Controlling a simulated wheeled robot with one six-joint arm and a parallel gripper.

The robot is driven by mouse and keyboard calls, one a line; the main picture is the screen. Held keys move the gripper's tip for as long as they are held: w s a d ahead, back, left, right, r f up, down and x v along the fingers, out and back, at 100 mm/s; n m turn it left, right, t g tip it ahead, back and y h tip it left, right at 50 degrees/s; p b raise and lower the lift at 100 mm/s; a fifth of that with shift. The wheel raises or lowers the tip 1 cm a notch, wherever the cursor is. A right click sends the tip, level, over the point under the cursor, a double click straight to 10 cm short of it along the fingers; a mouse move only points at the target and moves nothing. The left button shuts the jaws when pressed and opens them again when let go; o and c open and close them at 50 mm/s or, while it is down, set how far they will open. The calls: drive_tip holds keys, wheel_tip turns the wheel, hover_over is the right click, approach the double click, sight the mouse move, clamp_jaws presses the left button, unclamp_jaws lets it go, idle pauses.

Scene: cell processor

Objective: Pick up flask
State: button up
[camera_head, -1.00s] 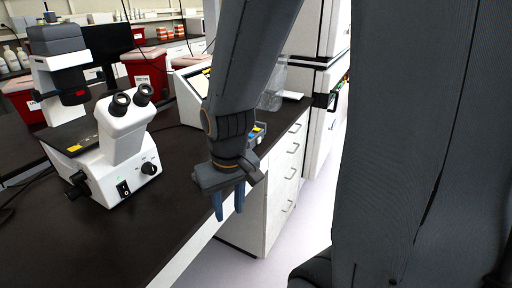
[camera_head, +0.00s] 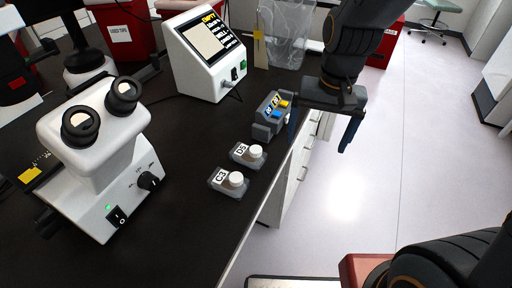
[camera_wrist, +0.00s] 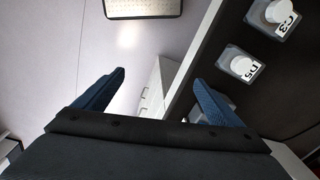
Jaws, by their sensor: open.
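Two small flasks with white caps lie on the black bench near its front edge. One is the flask labelled C3 (camera_head: 229,182), the nearer one. The other is the flask labelled D5 (camera_head: 247,155), just behind it. In the wrist view, flask C3 (camera_wrist: 273,16) is at the top right and flask D5 (camera_wrist: 239,64) is below it. My gripper (camera_head: 321,138) is open and empty. It is over the bench's front edge and the floor, to the right of both flasks. In the wrist view its blue fingers (camera_wrist: 160,78) are spread apart, with nothing between them.
A grey holder with blue and yellow parts (camera_head: 271,115) stands on the bench beside my gripper. A white microscope (camera_head: 95,150) stands at left, a white screen device (camera_head: 203,55) behind. A clear bag-like container (camera_head: 287,35) is at the back. Bench around the flasks is clear.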

sight(248, 153)
drive_tip(key=a+m, duration=0.1)
drive_tip(key=a, duration=0.4)
drive_tip(key=a+r+m+g, duration=0.1)
drive_tip(key=a, duration=0.4)
drive_tip(key=a+r+m, duration=0.1)
drive_tip(key=a, duration=0.4)
drive_tip(key=shift+w+a+r+g+p, duration=0.15)
drive_tip(key=shift+r+g+p, duration=0.1)
drive_tip(key=shift+g+p, duration=0.15)
drive_tip(key=shift+a+f, duration=0.2)
drive_tip(key=shift+a, duration=0.05)
drive_tip(key=shift+s+a+f+p, duration=0.15)
drive_tip(key=shift+f+p, duration=0.25)
drive_tip(key=shift+f, duration=0.8)
drive_tip(key=shift+s+a+f+p, duration=0.1)
drive_tip(key=shift+f+p, duration=0.3)
drive_tip(key=shift+f, duration=0.8)
drive_tip(key=shift+s+a+f+p, duration=0.15)
drive_tip(key=shift+f+p, duration=0.25)
drive_tip(key=shift+f, duration=0.8)
drive_tip(key=shift+c, duration=0.2)
drive_tip(key=c, duration=1.1)
